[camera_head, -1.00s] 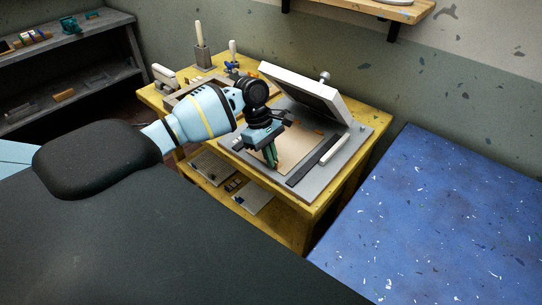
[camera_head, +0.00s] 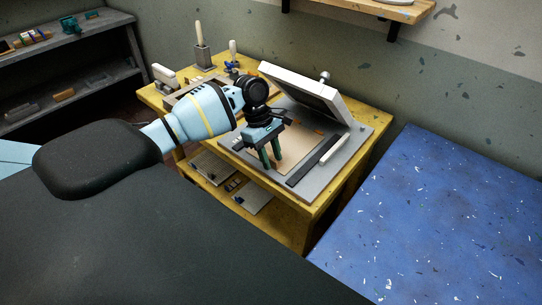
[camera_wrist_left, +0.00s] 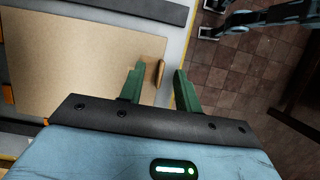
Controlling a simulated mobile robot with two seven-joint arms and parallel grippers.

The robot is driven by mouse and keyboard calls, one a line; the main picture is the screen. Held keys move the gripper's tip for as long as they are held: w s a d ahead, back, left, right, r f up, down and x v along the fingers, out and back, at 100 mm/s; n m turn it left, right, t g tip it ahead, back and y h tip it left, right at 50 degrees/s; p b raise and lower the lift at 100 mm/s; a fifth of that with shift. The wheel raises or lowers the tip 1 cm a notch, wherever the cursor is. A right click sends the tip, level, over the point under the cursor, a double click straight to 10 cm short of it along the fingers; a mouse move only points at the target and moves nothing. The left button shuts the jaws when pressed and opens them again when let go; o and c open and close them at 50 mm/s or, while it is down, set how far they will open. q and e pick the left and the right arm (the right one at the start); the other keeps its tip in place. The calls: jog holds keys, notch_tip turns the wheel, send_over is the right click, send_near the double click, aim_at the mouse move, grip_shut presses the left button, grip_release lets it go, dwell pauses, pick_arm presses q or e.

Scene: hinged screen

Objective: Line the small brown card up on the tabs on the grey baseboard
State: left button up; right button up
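The brown card (camera_head: 300,148) lies flat on the grey baseboard (camera_head: 334,172) under the raised hinged screen (camera_head: 302,90). In the left wrist view the card (camera_wrist_left: 75,60) fills the left side, with a small rounded wooden grip (camera_wrist_left: 159,73) at its near edge. Orange tabs (camera_wrist_left: 8,95) show beside the card's edge. My left gripper (camera_head: 270,160) is over the front-left edge of the card. Its green fingers are apart, and in the wrist view (camera_wrist_left: 158,88) they stand on either side of the wooden grip, with gaps.
The white-framed screen leans up at the back of the baseboard. A dark strip (camera_head: 304,171) and a white bar (camera_head: 333,149) lie to the right of the card. A blue surface (camera_head: 440,230) stands at right.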

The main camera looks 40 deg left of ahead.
pick_arm(q)
jog(key=shift+r, duration=3.35)
jog(key=shift+f, duration=0.1)
